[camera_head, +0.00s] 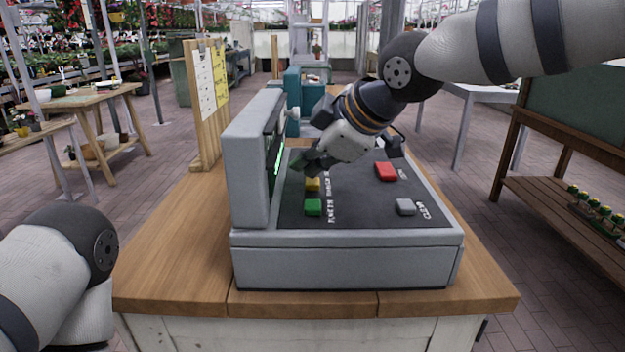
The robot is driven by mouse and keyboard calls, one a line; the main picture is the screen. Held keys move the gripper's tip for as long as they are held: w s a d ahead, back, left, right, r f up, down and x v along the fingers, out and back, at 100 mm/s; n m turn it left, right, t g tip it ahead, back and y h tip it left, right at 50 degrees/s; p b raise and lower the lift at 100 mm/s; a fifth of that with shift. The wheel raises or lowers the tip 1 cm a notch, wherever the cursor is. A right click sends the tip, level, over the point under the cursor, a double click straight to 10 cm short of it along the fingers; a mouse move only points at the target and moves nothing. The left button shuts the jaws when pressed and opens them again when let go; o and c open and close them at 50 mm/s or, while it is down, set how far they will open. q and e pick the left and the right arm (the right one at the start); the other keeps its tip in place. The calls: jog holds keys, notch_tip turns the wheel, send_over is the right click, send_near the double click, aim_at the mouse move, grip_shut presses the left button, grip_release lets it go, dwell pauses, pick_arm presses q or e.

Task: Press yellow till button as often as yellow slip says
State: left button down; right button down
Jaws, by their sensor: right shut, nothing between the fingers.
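The grey till (350,262) stands on a wooden counter. Its yellow button (313,185) is on the dark top panel, just behind the green button (313,207). My right gripper (304,165) reaches in from the upper right and is shut and empty. Its fingertips are close to the yellow button, at its far side in the picture; I cannot tell whether they touch it. The yellow slip (220,60) is on an upright wooden board at the left, and its marks are too small to read. My left gripper is out of view; only its arm shows at lower left.
A red button (385,171) and a grey button (405,207) sit on the right of the panel. The till's raised display housing (250,160) stands left of the buttons. A white slip (204,83) hangs beside the yellow one. The counter (180,255) is clear at the left.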

aim_at(309, 182)
jog(key=shift+f, duration=0.5)
dwell(0.5)
dwell(0.3)
jog(key=shift+r, duration=0.95)
jog(key=shift+r, duration=2.5)
